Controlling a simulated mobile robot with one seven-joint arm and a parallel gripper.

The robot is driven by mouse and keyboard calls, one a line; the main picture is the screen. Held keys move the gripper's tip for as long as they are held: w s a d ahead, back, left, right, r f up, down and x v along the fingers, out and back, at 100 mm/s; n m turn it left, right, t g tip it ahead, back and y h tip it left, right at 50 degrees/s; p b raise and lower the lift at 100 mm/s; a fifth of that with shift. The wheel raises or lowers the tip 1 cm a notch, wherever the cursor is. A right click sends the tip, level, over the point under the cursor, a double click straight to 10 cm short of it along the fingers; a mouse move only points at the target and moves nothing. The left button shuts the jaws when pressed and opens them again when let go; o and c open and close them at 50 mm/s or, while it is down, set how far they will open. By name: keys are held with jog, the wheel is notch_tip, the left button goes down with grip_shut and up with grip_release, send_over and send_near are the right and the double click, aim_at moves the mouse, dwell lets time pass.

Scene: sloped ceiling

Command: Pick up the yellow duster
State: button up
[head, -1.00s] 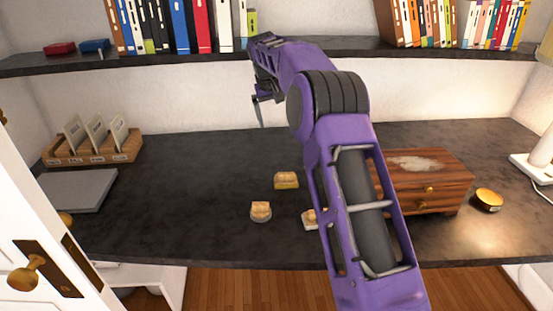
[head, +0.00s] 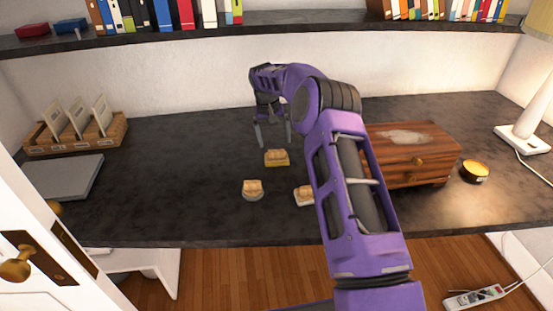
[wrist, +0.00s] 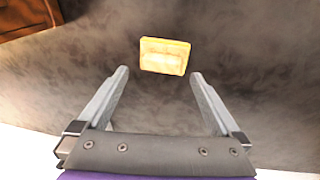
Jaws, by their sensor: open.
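A small yellow block-like piece with a tan top, which fits the yellow duster (head: 277,158), lies on the dark desktop. In the wrist view the yellow duster (wrist: 165,56) shows just beyond the fingertips, roughly centred between them. My gripper (head: 273,145) is open and empty, its fingers pointing down just behind the duster in the head view. The open gripper also shows in the wrist view (wrist: 158,74), with nothing between its fingers.
Two similar tan-topped pieces, one on a grey base (head: 252,190) and one on a pale base (head: 304,196), lie nearby. A wooden drawer box (head: 410,160) stands right; a round tin (head: 475,171) is beyond. A card rack (head: 75,138) and grey slab (head: 62,177) are left.

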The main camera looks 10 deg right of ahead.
aim_at(276, 151)
jog(key=f, duration=0.5)
jog(key=shift+w+d+f, duration=0.1)
jog(key=shift+w+d, duration=0.15)
jog(key=shift+w, duration=0.15)
jog(key=c, duration=1.3)
jog(key=shift+o, duration=0.2)
notch_tip(276, 151, up, 10)
